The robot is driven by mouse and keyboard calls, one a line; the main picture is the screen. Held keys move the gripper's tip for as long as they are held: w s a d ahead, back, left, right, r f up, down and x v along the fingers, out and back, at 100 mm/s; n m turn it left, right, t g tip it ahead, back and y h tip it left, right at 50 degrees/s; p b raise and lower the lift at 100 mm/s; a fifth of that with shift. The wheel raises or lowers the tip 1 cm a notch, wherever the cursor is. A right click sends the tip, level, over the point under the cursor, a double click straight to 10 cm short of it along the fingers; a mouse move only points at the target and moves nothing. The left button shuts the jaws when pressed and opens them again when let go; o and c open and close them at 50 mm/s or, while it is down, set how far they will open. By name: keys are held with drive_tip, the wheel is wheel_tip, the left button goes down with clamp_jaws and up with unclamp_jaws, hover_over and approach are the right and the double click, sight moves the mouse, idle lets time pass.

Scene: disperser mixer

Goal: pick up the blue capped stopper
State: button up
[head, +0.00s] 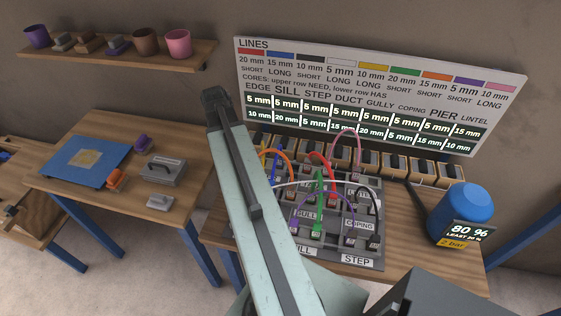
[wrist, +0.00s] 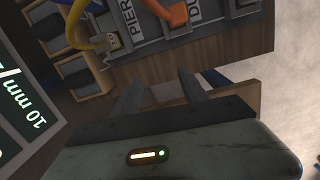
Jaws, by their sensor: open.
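I cannot single out a blue capped stopper with certainty in either view. A thin blue line (head: 276,162) stands among the cables at the left of the grey socket panel (head: 372,262), partly behind my arm. A bit of blue also shows beside the yellow cable at the top of the wrist view. My gripper (wrist: 160,90) is open, with two dark fingers apart and nothing seen between them. The panel's edge, with an orange plug (wrist: 172,14), lies beyond the fingertips. In the head view my arm crosses the middle, and the fingertips cannot be made out.
A blue tank (head: 464,203) with a display stands at the bench's right. A row of wooden boxes (head: 422,170) lies behind the panel, below the sign board (head: 380,75). The left table holds a blue mat (head: 60,170) and a grey box (head: 165,168). Cups stand on the wall shelf (head: 120,62).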

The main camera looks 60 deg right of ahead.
drive_tip(key=n, duration=0.1)
hover_over(278, 155)
drive_tip(key=shift+w+r+g, duration=0.2)
drive_tip(key=shift+r+g, duration=0.05)
drive_tip(key=shift+g, duration=0.05)
drive_tip(key=f+b, duration=0.7)
drive_tip(key=f, duration=0.1)
drive_tip(key=shift+s+d+b, duration=0.15)
drive_tip(key=shift+s+b, duration=0.25)
drive_tip(key=shift+r, duration=0.15)
clamp_jaws()
